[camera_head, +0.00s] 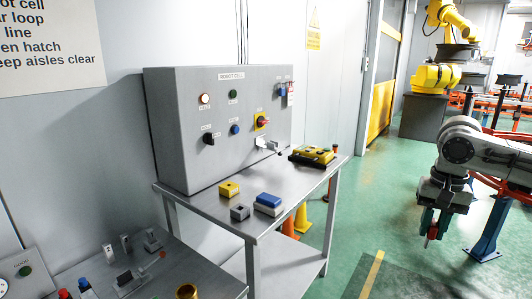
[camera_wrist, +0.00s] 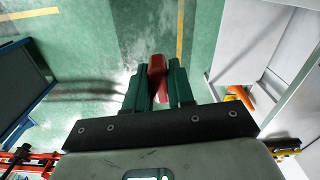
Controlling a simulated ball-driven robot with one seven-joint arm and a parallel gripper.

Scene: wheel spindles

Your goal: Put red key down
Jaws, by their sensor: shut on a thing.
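My gripper (camera_head: 433,226) hangs at the right of the head view, over the green floor and to the right of the metal table (camera_head: 190,196). Its dark green fingers (camera_wrist: 157,85) are shut on the red key (camera_wrist: 157,68), which sticks out a little past the fingertips in the wrist view. In the head view only a small red part of the key (camera_head: 432,233) shows between the fingers. The key is in the air, apart from the table.
A grey control box (camera_head: 180,125) stands at the back of the table. A yellow pendant (camera_head: 312,155), a yellow block (camera_head: 229,189), a grey block (camera_head: 240,212) and a blue-topped block (camera_head: 268,201) sit on the table. Orange cones (camera_head: 290,226) stand beneath it.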

